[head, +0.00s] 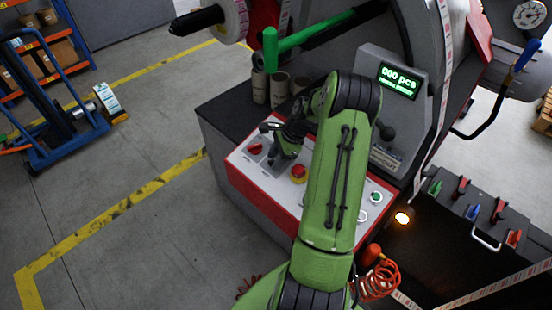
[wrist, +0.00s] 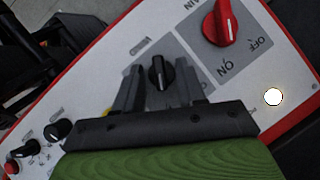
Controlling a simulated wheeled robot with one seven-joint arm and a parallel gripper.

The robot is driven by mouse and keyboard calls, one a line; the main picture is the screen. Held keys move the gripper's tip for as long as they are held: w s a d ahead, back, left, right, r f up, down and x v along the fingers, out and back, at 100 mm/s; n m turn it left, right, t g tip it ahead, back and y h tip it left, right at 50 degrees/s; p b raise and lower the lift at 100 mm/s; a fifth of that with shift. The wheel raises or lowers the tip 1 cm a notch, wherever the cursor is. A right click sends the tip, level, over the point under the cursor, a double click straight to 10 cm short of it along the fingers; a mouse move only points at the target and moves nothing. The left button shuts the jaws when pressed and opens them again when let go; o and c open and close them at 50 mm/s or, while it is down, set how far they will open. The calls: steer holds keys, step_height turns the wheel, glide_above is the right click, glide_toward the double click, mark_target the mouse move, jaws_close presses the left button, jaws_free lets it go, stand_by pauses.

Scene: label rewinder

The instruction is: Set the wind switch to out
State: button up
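In the wrist view, a black rotary switch (wrist: 159,75) with a white pointer line sits on a grey plate. Its pointer stands nearly upright in the picture. I take it for the wind switch, but its lettering is too small or covered to read. My gripper (wrist: 158,68) is open, with one finger on each side of this switch and gaps visible between fingers and knob. In the head view, my gripper (head: 284,139) is low over the control panel (head: 240,165) and hides the switch.
A red rotary switch (wrist: 221,24) marked ON and OFF sits close by, right of the fingers. A white lit lamp (wrist: 272,97) is farther right. A smaller black knob (wrist: 58,129) is at lower left. A red emergency button (head: 298,172) is beside my arm.

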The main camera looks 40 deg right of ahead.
steer(key=c, duration=0.7)
steer(key=shift+w+r+n+g+p, duration=0.15)
steer(key=shift+n+g+p, duration=0.45)
steer(key=shift+n+p, duration=0.4)
steer(key=n+g, duration=0.1)
steer(key=n+g+p, duration=0.1)
steer(key=n, duration=0.1)
steer(key=shift+w+y+p, duration=0.2)
steer(key=shift+y+p, duration=0.1)
steer(key=n+g, duration=0.2)
steer(key=n, duration=0.1)
steer(key=shift+w, duration=0.1)
steer(key=shift+w+n+g+h, duration=0.1)
steer(key=shift+n+g+h, duration=0.3)
steer(key=shift+n+g, duration=0.8)
steer(key=shift+n+t, duration=0.3)
steer(key=shift+n, duration=0.1)
steer(key=o, duration=0.7)
